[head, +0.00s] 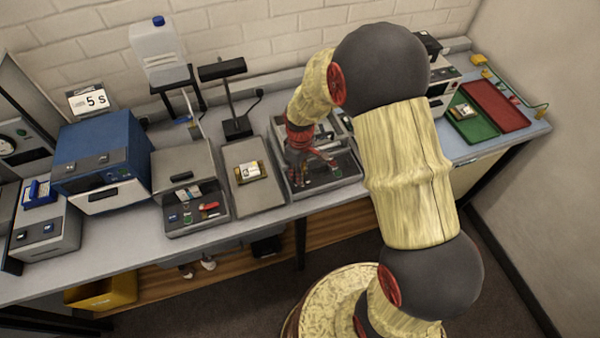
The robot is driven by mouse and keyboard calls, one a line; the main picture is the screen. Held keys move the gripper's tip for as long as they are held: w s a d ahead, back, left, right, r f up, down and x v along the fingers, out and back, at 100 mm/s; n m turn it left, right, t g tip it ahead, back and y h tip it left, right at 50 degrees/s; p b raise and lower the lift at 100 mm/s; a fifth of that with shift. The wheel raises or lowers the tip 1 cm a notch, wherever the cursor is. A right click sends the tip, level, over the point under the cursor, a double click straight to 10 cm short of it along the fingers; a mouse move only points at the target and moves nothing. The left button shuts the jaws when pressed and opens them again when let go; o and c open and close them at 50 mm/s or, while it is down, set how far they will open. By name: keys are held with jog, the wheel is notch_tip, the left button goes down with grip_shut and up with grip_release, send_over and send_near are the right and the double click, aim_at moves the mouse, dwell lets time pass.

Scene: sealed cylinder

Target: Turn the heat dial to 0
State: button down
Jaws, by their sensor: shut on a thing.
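Small controls show on the panel around the fingers. My arm covers part of the device's right and rear side.
Left of the device stand a grey plate with a yellow-and-white item (249,170), an open-lidded grey unit (196,214) and a blue oven-like box (103,150). A lamp stand (236,125) rises behind. Green (473,125) and red (495,105) trays lie at the far right.

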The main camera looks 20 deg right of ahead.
jog(key=n, duration=0.6)
jog(key=shift+w, duration=0.1)
jog(key=n, duration=0.6)
jog(key=shift+n, duration=0.3)
dwell(0.3)
jog(key=c, duration=1.6)
grip_release()
notch_tip(320, 180, up, 12)
